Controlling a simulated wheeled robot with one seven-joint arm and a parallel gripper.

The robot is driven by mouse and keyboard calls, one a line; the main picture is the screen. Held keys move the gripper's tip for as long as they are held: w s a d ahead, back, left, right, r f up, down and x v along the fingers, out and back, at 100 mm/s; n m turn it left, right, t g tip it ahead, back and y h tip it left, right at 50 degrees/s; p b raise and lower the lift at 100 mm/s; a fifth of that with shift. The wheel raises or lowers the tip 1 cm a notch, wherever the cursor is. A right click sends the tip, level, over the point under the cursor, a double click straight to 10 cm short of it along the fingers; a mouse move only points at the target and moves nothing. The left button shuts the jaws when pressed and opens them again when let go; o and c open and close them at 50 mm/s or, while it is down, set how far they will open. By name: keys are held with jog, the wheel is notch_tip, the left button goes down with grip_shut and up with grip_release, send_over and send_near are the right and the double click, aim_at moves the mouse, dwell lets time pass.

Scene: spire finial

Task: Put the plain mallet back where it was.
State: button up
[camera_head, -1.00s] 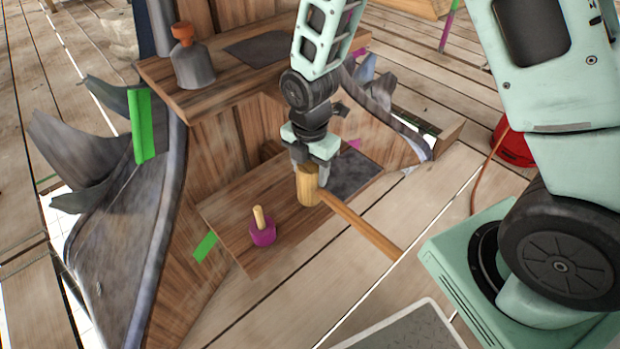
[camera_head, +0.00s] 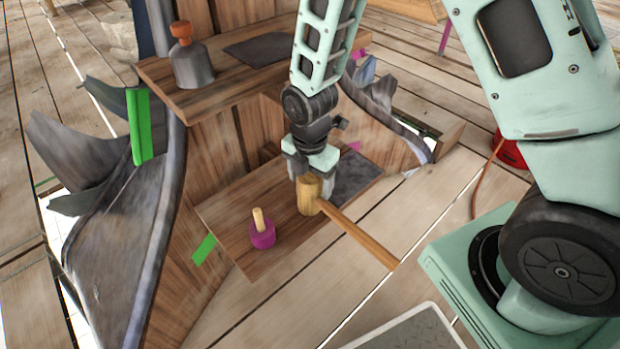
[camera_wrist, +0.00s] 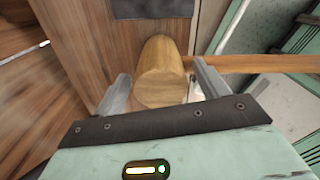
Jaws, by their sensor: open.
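The plain wooden mallet (camera_head: 309,195) stands with its head on the lower wooden shelf (camera_head: 226,214), and its long handle (camera_head: 360,238) sticks out past the shelf's front edge. My gripper (camera_head: 312,186) is right above the mallet head, with its fingers down around the head's sides. In the wrist view the mallet head (camera_wrist: 162,75) lies between my two open fingers (camera_wrist: 158,90), with a gap visible at the sides. The handle runs off to the right there. A dark grey patch (camera_head: 355,175) lies on the shelf to the right of the head.
A purple-headed tool with a short wooden handle (camera_head: 262,234) stands on the same shelf to the left. The upper shelf (camera_head: 212,98) holds a grey bell-shaped object with an orange top (camera_head: 191,62) and a dark patch (camera_head: 262,50). Green tape (camera_head: 204,250) marks the shelf's side.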

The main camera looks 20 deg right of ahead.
notch_tip(320, 180, up, 12)
jog(key=f+p, duration=0.1)
jog(key=p, duration=0.3)
jog(key=s+a+r+m, duration=0.3)
jog(key=s+r+m, duration=0.3)
jog(key=s+m, duration=0.2)
jog(key=s+a+r+m, duration=0.3)
jog(key=s+r+m, duration=0.3)
jog(key=s, duration=0.6)
jog(key=shift+a+r+m+y, duration=0.15)
jog(key=shift+m+y, duration=0.15)
jog(key=shift+m, duration=0.8)
notch_tip(320, 180, up, 23)
jog(key=p, duration=2.2)
jog(key=shift+p, duration=0.35)
